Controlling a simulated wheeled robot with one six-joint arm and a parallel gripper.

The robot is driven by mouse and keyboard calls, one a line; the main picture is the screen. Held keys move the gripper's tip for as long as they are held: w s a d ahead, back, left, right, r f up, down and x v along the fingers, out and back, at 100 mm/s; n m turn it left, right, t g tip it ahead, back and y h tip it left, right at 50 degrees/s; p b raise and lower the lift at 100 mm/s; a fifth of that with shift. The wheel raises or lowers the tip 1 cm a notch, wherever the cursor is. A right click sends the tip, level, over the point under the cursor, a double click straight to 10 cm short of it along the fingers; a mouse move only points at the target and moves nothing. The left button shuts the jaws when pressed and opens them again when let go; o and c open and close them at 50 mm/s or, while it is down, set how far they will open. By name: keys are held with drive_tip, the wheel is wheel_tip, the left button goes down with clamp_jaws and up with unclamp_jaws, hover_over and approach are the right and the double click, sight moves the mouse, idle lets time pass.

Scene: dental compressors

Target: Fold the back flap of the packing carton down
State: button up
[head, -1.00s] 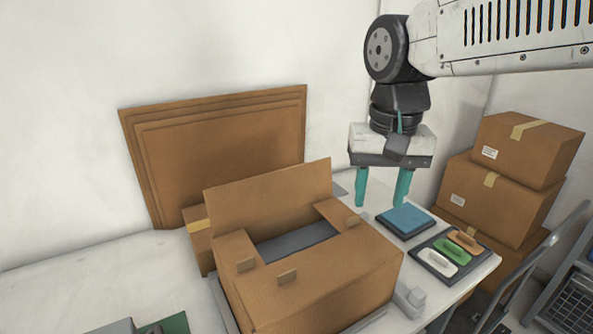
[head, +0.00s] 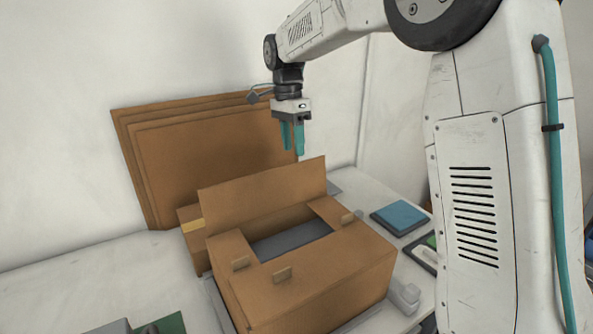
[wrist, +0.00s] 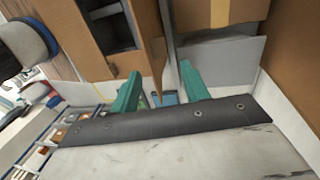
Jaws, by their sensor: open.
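The packing carton (head: 325,281) stands on the table in the head view, its top partly open. Its back flap (head: 264,190) stands upright along the far edge. The two side flaps and the front flap lie folded inward, with small cardboard tabs on them, around a dark opening (head: 290,243). My gripper (head: 292,153) hangs above and behind the back flap, near its right end, fingers pointing down. The teal fingers are apart and empty; they also show in the wrist view (wrist: 158,90). The carton's opening (wrist: 115,30) shows at the upper left there.
Flat cardboard sheets (head: 205,165) lean on the wall behind the carton. Another taped carton (head: 192,240) stands behind it at left. A blue pad (head: 401,218) and a tray (head: 420,252) lie to the right. A green board (head: 165,325) is at the front left.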

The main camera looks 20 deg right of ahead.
sight(296, 170)
drive_tip(key=f, duration=0.5)
drive_tip(key=s+f, duration=0.1)
drive_tip(key=f, duration=0.1)
drive_tip(key=shift+s+d+f, duration=0.1)
drive_tip(key=shift+d+f, duration=0.05)
drive_tip(key=shift+f, duration=0.05)
